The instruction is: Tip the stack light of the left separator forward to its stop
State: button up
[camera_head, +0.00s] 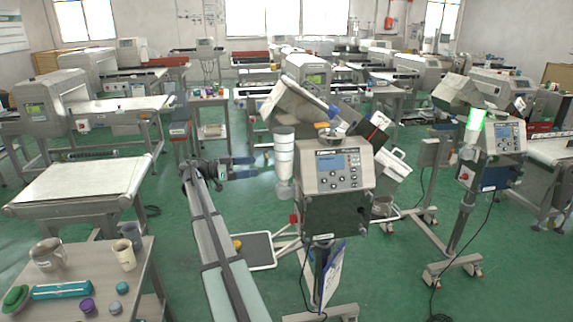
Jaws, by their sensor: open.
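The left separator (333,172) stands at the centre, with a grey control box, a small screen and buttons on its face. Its stack light (284,155) is a pale grey-white, unlit cylinder beside the box's left side, and it looks upright. My gripper (254,167) is left of the stack light, with its dark blue fingers pointing right towards it. The fingers are apart and nothing is between them. A small gap shows between the fingertips and the stack light.
The right separator (500,140) has a stack light (474,127) lit green. A table (140,268) with cups and small items is at the lower left. A clipboard (332,275) hangs on the left separator's stand. Conveyors fill the back; green floor is open between machines.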

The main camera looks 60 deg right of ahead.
aim_at(287, 163)
jog(key=x, duration=1.3)
jog(key=shift+s+d+f, duration=0.1)
jog(key=shift+s+d, duration=0.1)
jog(key=shift+c, duration=0.4)
jog(key=c, duration=1.3)
